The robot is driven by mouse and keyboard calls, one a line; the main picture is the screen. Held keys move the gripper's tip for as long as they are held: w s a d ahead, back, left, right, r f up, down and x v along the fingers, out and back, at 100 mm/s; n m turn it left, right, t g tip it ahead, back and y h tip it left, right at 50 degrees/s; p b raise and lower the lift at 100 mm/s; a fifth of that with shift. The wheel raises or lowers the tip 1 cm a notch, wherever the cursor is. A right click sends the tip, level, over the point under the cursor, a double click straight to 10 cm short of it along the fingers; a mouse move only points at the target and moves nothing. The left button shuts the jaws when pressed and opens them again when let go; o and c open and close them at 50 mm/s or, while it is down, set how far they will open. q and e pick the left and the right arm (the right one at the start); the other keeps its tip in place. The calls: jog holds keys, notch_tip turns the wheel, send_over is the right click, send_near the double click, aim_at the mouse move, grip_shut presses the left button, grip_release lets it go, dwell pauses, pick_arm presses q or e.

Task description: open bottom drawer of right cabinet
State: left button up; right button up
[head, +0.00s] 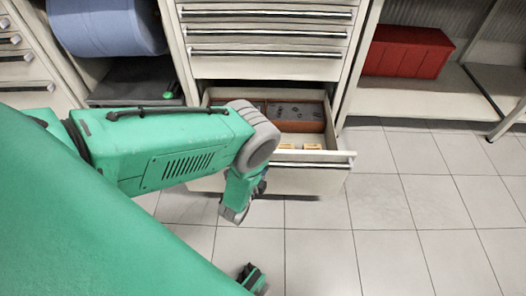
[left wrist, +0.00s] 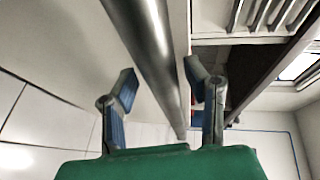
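In the head view the middle cabinet (head: 265,68) has its bottom drawer (head: 316,181) pulled well out, showing its inside. A long bar handle (head: 335,156) runs along the top of the drawer front. My left arm reaches across the drawer's left part and hides it. My left gripper (left wrist: 161,71) is open in the left wrist view, one finger on each side of a silver bar handle (left wrist: 147,30), with a visible gap at the left finger. Whether the right finger touches the bar I cannot tell.
The drawer holds an orange-edged dark tray (head: 296,125) and small orange items (head: 300,147). Closed drawers (head: 265,50) are above. A red box (head: 407,52) stands on a shelf at right, a blue roll (head: 107,25) at left. The tiled floor (head: 400,215) is clear.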

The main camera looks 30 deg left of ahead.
pick_arm(q)
jog(key=shift+a+r, duration=0.1)
jog(key=v, duration=1.2)
jog(key=shift+w, duration=0.1)
